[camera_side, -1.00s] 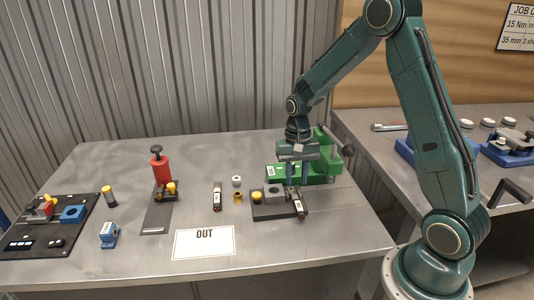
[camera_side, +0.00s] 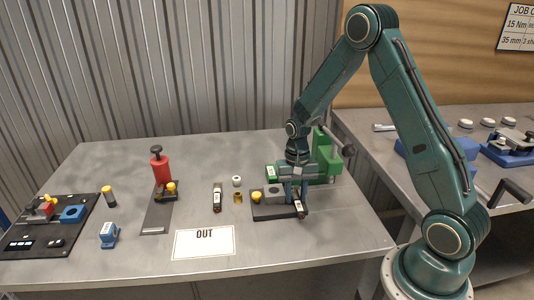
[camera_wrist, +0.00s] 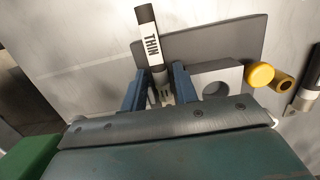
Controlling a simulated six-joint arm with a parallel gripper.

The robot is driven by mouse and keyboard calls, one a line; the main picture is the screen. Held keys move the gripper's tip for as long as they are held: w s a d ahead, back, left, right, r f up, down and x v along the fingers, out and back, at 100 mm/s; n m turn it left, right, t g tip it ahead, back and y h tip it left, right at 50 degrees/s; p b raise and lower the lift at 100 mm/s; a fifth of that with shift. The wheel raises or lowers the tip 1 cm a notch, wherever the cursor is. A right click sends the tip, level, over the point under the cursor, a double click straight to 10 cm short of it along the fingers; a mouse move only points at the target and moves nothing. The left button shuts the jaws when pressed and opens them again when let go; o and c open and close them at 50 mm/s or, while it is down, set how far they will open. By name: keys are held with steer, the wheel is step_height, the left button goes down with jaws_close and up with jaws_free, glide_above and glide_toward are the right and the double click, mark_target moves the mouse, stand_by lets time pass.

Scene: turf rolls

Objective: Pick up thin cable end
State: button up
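The thin cable end (camera_wrist: 150,42) is a dark rod with a white band reading THIN and a grey metal tip. In the wrist view it lies at the edge of a dark plate (camera_wrist: 238,38), its tip between my gripper's (camera_wrist: 158,88) two blue fingers. The fingers are open, with a gap visible beside the tip. In the side view the cable end (camera_side: 300,209) shows just below my gripper (camera_side: 294,198), at the right of the dark plate (camera_side: 274,216). The fingers partly hide it there.
A grey block with a round hole (camera_wrist: 218,78) stands close to the right finger, with a yellow knob (camera_wrist: 260,75) beyond. A green clamp (camera_side: 326,160) stands behind my gripper. A labelled dark cylinder (camera_side: 217,199) and an OUT sheet (camera_side: 204,242) lie to the left.

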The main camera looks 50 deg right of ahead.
mark_target(295, 197)
stand_by(0.4)
jaws_close()
steer(key=shift+r, duration=0.1)
step_height(295, 197, up, 20)
stand_by(0.8)
stand_by(0.5)
